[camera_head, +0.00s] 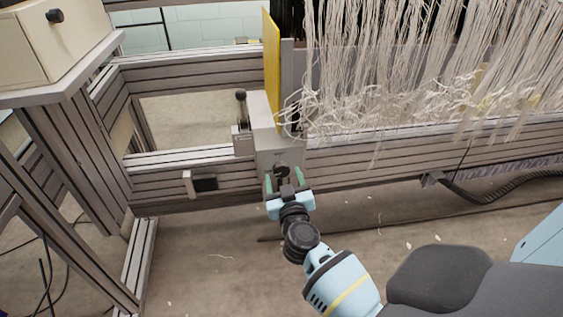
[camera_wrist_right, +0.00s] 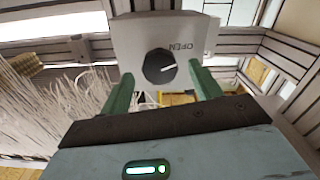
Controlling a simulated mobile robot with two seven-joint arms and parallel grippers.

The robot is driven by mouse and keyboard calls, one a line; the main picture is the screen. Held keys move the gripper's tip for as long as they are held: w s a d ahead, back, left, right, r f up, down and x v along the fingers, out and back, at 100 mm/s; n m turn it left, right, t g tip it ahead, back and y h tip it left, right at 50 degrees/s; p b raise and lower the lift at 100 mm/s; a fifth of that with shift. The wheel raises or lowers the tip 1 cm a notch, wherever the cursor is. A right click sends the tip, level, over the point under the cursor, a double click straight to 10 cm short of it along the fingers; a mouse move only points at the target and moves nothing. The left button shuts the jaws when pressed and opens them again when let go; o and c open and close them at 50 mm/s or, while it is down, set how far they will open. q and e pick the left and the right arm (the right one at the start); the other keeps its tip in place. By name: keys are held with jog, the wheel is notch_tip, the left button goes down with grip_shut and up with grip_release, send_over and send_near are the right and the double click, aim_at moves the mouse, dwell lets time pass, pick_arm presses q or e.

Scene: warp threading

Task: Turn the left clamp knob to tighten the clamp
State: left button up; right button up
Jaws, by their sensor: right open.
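The left clamp is a grey box (camera_head: 277,150) on the metal frame, beside an upright yellow plate. Its round black knob (camera_wrist_right: 159,66) shows in the right wrist view, with a white pointer line and the word OPEN above it in the picture. The knob also shows in the head view (camera_head: 282,171). My right gripper (camera_head: 284,182) is in front of the box. Its two green fingers (camera_wrist_right: 161,92) are open, one to each side of the knob in the picture. I cannot tell whether they touch it. My left gripper is not in view.
Many loose white threads (camera_head: 390,70) hang to the right of the clamp. A black-topped lever (camera_head: 241,110) stands left of the box. Metal rails (camera_head: 400,150) run along both sides. A cream cabinet (camera_head: 50,40) is at upper left. The floor in front is mostly clear.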

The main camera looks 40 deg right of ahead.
jog(key=shift+x, duration=0.8)
jog(key=shift+c, duration=0.4)
jog(key=c, duration=0.9)
